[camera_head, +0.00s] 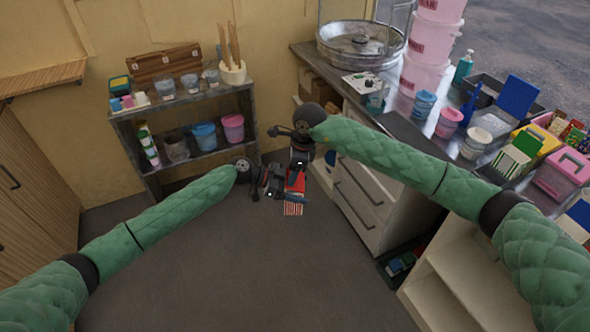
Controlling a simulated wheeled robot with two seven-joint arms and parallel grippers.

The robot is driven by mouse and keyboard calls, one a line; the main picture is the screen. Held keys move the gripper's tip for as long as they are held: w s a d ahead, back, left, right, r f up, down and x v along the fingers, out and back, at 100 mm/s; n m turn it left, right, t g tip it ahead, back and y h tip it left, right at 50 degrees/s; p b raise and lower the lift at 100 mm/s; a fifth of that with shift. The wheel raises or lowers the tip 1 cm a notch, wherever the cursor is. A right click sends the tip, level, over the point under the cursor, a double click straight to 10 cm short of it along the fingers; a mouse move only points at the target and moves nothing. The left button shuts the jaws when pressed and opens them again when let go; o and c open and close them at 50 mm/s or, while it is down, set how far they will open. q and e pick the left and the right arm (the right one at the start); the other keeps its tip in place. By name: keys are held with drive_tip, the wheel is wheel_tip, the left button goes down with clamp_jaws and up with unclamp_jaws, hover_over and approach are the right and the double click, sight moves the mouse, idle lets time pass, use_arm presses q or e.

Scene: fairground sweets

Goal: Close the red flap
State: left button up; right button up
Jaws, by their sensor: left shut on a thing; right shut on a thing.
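A small box with a red flap (296,180) and a red-and-white striped part (293,209) hangs over the floor near the middle of the view. My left gripper (277,185) comes in from the left and is shut at the box's left side. My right gripper (299,163) reaches down from above right and is shut at the box's upper end. The dark fingers cover much of the box. It is too small to tell exactly where each grips, or how far the flap stands open.
A grey shelf (180,103) with cups and tubs stands behind on the left. A long counter (420,136) with a round metal pan (359,42), pink buckets (425,65) and boxes runs along the right, above white drawers (362,190). The floor (250,275) in front is clear.

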sight(301, 181)
idle(0.5)
drive_tip(key=o, duration=1)
drive_tip(key=v, duration=1.2)
drive_tip(key=shift+a, duration=0.2)
